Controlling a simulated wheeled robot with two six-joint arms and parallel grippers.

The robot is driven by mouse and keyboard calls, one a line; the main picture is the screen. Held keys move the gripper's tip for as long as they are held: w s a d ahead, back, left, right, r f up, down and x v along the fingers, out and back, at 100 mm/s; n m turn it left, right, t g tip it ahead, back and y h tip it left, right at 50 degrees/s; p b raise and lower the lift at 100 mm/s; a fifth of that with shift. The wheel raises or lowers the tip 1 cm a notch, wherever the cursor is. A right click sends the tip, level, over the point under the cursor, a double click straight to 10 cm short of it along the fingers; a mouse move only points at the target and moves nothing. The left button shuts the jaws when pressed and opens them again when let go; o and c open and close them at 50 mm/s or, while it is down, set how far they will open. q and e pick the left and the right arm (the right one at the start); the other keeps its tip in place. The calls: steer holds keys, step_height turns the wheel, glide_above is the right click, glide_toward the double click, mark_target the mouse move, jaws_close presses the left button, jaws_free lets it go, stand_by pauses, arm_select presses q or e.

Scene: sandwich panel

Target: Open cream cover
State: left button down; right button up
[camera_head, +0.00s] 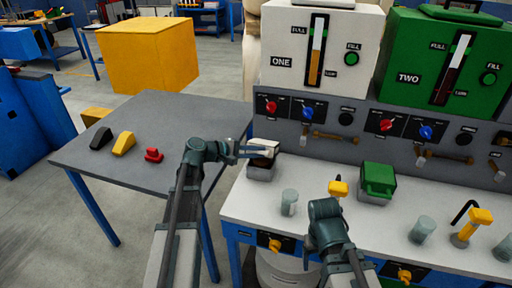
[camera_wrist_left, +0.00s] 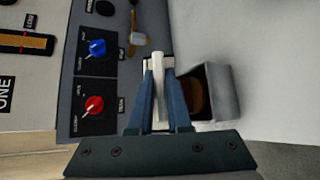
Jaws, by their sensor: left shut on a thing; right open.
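The cream cover (camera_head: 264,147) is a small pale lid over a grey box (camera_head: 260,173) on the white counter, at the middle of the head view. My left gripper (camera_head: 252,152) reaches in from the left and is shut on the cream cover. In the left wrist view its fingers pinch a pale upright piece of the cover (camera_wrist_left: 159,82). The box (camera_wrist_left: 222,92) stands beside it there, and its brown inside shows, so the cover looks raised or tilted. My right gripper (camera_head: 323,212) is open above the counter's front part; its fingertips are hard to make out.
A green covered box (camera_head: 377,181) stands to the right. Translucent cups (camera_head: 289,202) and yellow-topped tools (camera_head: 473,222) stand on the counter. A panel with red and blue knobs (camera_head: 307,108) rises behind. A grey table (camera_head: 150,135) at left holds three small blocks.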

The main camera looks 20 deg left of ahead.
mark_target(260, 144)
arm_select(q)
steer(key=w+r+n+g+p, duration=0.1)
steer(key=w+r+p, duration=0.1)
steer(key=p, duration=0.1)
steer(key=w+r+g+y+p, duration=0.1)
steer(key=w+r+p, duration=0.1)
steer(key=p, duration=0.1)
steer(key=shift+r+n+g+p, duration=0.15)
steer(key=shift+n+g+p, duration=0.15)
steer(key=shift+n+g, duration=0.1)
steer(key=w+g+p, duration=0.1)
steer(key=w+r+n+g+p, duration=0.1)
steer(key=w+p, duration=0.1)
steer(key=w+n+g+p, duration=0.1)
steer(key=w, duration=0.1)
steer(key=shift+r+p, duration=0.25)
steer(key=shift+p, duration=0.15)
steer(key=shift+w+d+g+y, duration=0.1)
steer(key=shift+w+g+y, duration=0.25)
steer(key=shift+w, duration=0.35)
steer(key=shift+w+d, duration=0.1)
steer(key=shift+w, duration=1.2)
steer(key=c, duration=0.9)
jaws_free()
steer(key=shift+o, duration=0.2)
